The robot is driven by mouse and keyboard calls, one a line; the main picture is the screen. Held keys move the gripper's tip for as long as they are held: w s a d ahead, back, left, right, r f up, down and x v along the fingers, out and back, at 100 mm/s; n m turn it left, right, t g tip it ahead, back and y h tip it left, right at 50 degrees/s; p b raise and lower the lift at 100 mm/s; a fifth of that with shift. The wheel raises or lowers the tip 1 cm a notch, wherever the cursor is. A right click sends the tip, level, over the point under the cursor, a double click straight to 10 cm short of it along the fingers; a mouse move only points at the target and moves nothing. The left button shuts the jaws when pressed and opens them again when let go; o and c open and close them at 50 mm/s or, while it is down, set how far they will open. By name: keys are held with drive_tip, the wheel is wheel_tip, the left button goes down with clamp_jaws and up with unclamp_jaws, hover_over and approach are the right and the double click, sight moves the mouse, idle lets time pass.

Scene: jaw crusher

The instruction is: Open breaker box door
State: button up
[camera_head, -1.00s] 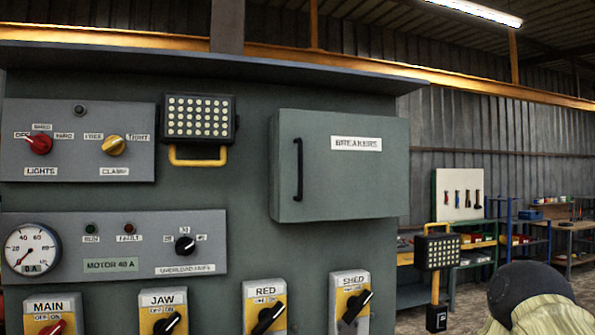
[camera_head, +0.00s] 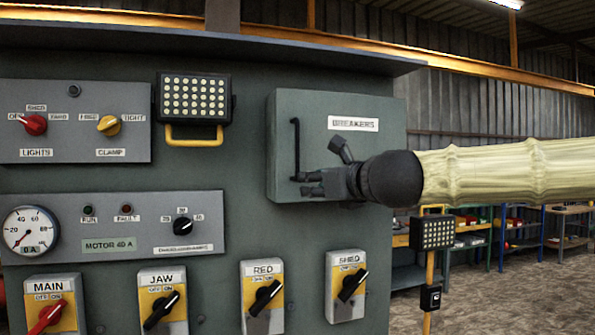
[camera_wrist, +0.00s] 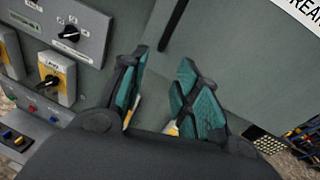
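The breaker box door (camera_head: 290,120) is a grey-green panel with a "BREAKERS" label (camera_head: 353,124). It appears closed. Its black vertical bar handle (camera_head: 296,148) is near the door's left edge; the upper part of the handle shows in the wrist view (camera_wrist: 174,25). My gripper (camera_head: 322,168) is in front of the door's lower part, just right of the handle's lower end. In the wrist view my gripper's two fingers (camera_wrist: 158,95) are spread apart with nothing between them. The handle lies beyond the fingertips, and no contact shows.
Left of the door are a work lamp (camera_head: 194,98), a lights and clamp panel (camera_head: 75,120) and a motor panel (camera_head: 115,225). Several rotary switches, such as the RED switch (camera_head: 263,296), sit below. A second lamp on a stand (camera_head: 432,233) stands to the right.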

drive_tip(key=m, duration=0.1)
approach(298, 149)
drive_tip(key=shift+t+y, duration=0.4)
drive_tip(key=p+x, duration=0.1)
drive_tip(key=x, duration=0.2)
drive_tip(key=p+x, duration=0.1)
drive_tip(key=x, duration=0.3)
drive_tip(key=f+p+x, duration=0.1)
drive_tip(key=x, duration=0.2)
drive_tip(key=shift+w+r+p, duration=0.1)
drive_tip(key=shift+w+p, duration=0.25)
clamp_jaws()
